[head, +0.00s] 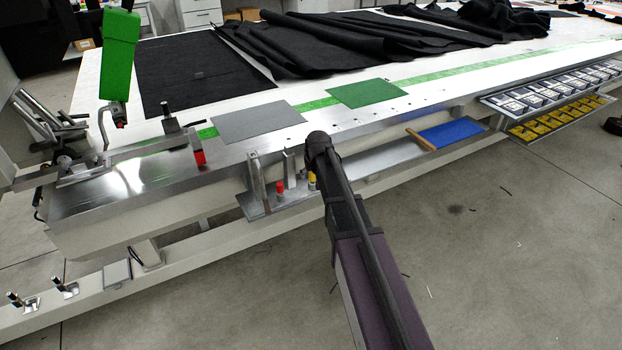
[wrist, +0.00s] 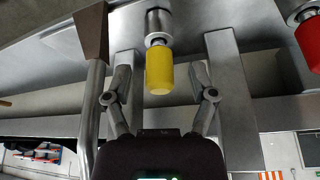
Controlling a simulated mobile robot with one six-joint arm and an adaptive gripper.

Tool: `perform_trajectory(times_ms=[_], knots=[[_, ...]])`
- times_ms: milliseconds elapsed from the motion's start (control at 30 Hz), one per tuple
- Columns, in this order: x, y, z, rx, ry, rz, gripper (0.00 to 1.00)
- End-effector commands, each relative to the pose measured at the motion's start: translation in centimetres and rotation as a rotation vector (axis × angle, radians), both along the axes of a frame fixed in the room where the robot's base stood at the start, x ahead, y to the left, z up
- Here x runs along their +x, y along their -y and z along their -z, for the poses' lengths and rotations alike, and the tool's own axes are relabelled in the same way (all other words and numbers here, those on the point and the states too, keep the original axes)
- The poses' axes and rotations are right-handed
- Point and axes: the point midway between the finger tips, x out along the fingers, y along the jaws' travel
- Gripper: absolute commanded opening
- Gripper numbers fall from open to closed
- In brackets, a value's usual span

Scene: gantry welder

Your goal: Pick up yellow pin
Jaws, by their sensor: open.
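The yellow pin (wrist: 159,72) is a short yellow cylinder with a metal stem and collar. In the wrist view it is at the upper centre, between the two fingers of my gripper (wrist: 160,80). The fingers are open, with a visible gap on each side of the pin. In the head view the yellow pin (head: 312,178) stands on the shelf under the table edge, partly hidden by my arm. My fingers cannot be made out in the head view.
A red pin (head: 279,188) stands left of the yellow one; it also shows in the wrist view (wrist: 310,42). Metal brackets (head: 256,180) stand close by, and a bar (wrist: 90,110) runs left of my gripper. A blue pad (head: 453,134) lies further right.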

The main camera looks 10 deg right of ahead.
Motion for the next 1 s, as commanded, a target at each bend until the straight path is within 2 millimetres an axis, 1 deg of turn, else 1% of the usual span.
perform_trajectory(times_ms=[33, 67, 100, 167, 200, 267, 300, 733, 1000], knots=[[0.0, 0.0, 0.0, 0.0, 0.0, 0.0, 0.73], [0.0, 0.0, 0.0, 0.0, 0.0, 0.0, 0.64], [0.0, 0.0, 0.0, 0.0, 0.0, 0.0, 0.52], [0.0, 0.0, 0.0, 0.0, 0.0, 0.0, 0.34], [0.0, 0.0, 0.0, 0.0, 0.0, 0.0, 0.23], [0.0, 0.0, 0.0, 0.0, 0.0, 0.0, 0.05], [0.0, 0.0, 0.0, 0.0, 0.0, 0.0, 0.0], [0.0, 0.0, -0.2, 0.0, 0.0, 0.0, 0.0], [0.0, 0.0, -1.3, 0.0, 0.0, 0.0, 0.0]])
